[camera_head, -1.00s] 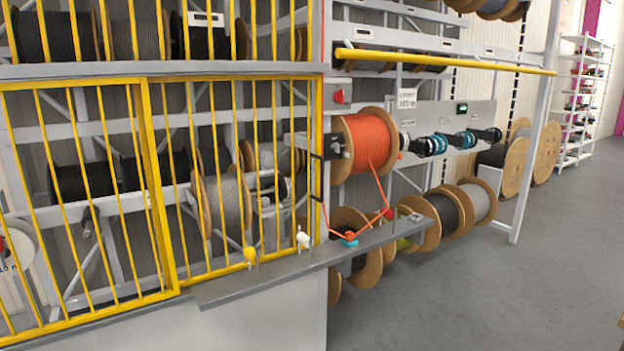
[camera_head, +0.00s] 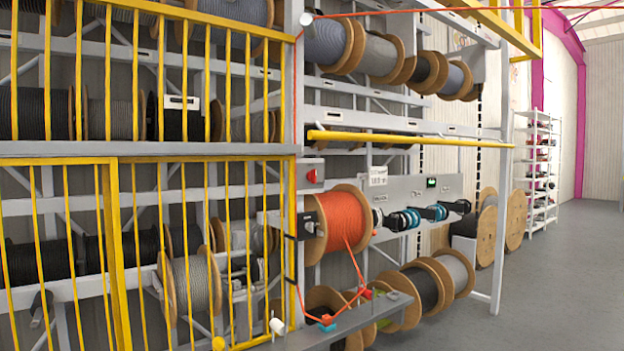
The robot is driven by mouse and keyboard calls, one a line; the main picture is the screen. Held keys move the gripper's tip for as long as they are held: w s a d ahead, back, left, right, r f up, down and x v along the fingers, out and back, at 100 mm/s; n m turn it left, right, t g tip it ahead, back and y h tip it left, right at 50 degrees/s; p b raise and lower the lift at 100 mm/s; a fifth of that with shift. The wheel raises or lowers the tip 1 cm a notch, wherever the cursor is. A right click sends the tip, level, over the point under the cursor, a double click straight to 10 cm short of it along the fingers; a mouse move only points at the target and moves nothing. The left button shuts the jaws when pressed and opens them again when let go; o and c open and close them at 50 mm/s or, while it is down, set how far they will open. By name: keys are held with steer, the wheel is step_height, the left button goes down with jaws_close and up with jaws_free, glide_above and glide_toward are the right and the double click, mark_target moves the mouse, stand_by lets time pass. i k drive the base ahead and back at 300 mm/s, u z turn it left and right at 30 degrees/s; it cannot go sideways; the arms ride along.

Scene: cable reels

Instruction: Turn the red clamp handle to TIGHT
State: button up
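A small red part (camera_head: 366,293) sits at the back edge of the grey bench (camera_head: 350,325), below the large orange cable reel (camera_head: 345,225). It may be the clamp handle, but it is too small to read its position or any TIGHT mark. A blue piece (camera_head: 327,319) with an orange part on it is on the bench to its left. Orange cable (camera_head: 355,265) hangs from the reel to the bench. Another red knob (camera_head: 312,176) is on a grey box above and left of the reel. My gripper is not in view.
A yellow barred fence (camera_head: 120,240) stands at the left. A yellow rail (camera_head: 400,139) crosses above the reel. Blue and black coils (camera_head: 405,219) hang right of it. Several reels (camera_head: 455,272) lie low behind the bench. The floor at the right (camera_head: 570,270) is clear.

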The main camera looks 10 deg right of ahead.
mark_target(311, 176)
steer(key=k, duration=0.6)
steer(key=u, duration=0.35)
steer(key=i, duration=1.6)
steer(key=z, duration=0.55)
